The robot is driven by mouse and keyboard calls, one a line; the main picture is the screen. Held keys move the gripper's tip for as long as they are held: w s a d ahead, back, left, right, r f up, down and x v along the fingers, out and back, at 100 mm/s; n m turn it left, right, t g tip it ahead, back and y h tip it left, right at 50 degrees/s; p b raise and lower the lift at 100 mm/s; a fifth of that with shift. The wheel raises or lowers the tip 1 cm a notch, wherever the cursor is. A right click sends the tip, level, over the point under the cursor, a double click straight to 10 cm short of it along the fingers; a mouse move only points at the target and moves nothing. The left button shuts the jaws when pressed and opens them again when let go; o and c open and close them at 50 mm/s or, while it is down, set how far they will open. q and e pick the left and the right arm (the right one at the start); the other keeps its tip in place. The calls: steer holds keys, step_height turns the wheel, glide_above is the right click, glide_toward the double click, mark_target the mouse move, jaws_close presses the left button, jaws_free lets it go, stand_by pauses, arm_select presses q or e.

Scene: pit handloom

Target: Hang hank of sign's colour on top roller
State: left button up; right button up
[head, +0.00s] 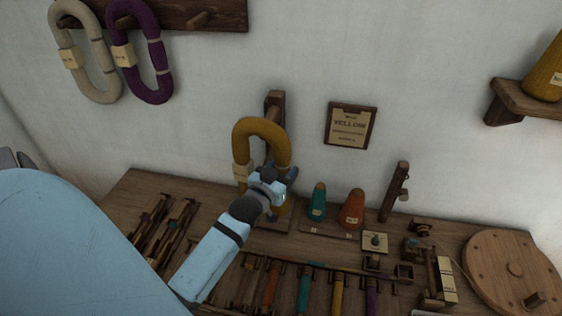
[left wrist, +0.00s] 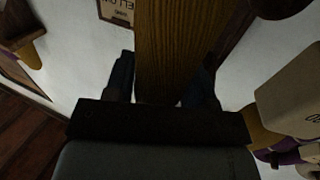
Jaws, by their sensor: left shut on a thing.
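A sign (head: 350,127) on the wall reads "YELLOW"; part of it also shows in the left wrist view (left wrist: 118,10). The mustard-yellow hank (head: 260,127) is an upright loop with a pale label (head: 241,173), in front of a wooden post (head: 276,103). My left gripper (head: 283,181) is shut on the hank's right strand, low down. In the left wrist view the ribbed strand (left wrist: 175,45) runs between the two fingers of the gripper (left wrist: 165,88). Whether the hank touches the post or a roller cannot be told. My right gripper is out of view.
A cream hank (head: 84,52) and a purple hank (head: 141,52) hang on a wall rack (head: 190,14). The bench holds a teal cone (head: 318,201), an orange cone (head: 353,208), several coloured bobbins, a leaning wooden post (head: 394,190) and a round wooden wheel (head: 505,262).

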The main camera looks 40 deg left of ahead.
arm_select(q)
steer(key=w+a+f+b, duration=0.1)
steer(key=w+a+b, duration=0.3)
steer(key=w, duration=0.5)
steer(key=shift+a, duration=0.5)
steer(key=shift+f, duration=0.25)
stand_by(0.4)
steer(key=o, duration=0.8)
steer(key=shift+o, duration=1.4)
steer(key=shift+w+f, duration=0.1)
steer(key=shift+w, duration=0.05)
